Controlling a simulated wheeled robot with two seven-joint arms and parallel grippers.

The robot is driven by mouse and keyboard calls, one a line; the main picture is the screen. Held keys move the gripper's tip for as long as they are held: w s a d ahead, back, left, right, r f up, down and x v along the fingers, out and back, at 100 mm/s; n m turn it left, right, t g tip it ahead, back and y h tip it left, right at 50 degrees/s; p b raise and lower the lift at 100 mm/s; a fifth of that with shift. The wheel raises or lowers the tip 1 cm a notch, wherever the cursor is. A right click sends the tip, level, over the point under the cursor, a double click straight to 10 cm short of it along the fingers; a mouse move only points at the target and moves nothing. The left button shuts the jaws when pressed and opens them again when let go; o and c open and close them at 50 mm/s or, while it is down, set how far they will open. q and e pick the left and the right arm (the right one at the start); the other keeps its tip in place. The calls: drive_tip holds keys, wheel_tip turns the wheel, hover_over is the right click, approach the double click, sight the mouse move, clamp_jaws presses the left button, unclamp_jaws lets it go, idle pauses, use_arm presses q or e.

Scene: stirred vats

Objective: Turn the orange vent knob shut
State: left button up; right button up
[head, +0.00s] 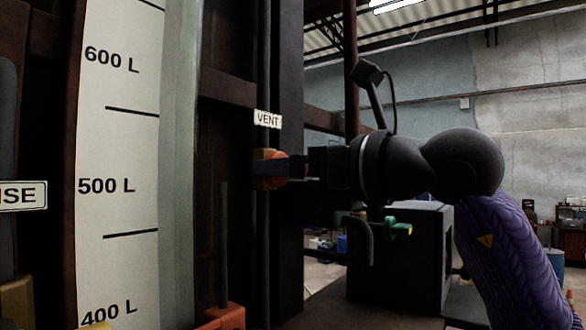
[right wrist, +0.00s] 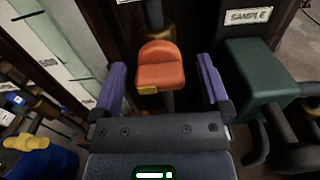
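The orange vent knob (head: 264,169) sits on a dark pipe under the white VENT label (head: 268,118) in the head view. In the right wrist view, an orange knob (right wrist: 160,68) with a rounded top and a small yellow part lies between the two purple fingers. My right gripper (right wrist: 160,77) is open, with a visible gap between each finger and the knob. In the head view the right gripper (head: 290,166) reaches in from the right and hides part of the knob. My left gripper is in neither view.
A white scale (head: 120,140) marked in litres stands to the left. A green block (right wrist: 262,72) by a SAMPLE label (right wrist: 248,17) is close to the right finger in the wrist view. A green valve handle (head: 398,229) is below my right arm.

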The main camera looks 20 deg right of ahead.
drive_tip(key=shift+s+d, duration=0.15)
drive_tip(key=b+v, duration=0.3)
drive_tip(key=v, duration=0.6)
drive_tip(key=shift+s+b, duration=0.2)
drive_tip(key=shift+b, duration=0.1)
drive_tip(key=shift+d, duration=0.15)
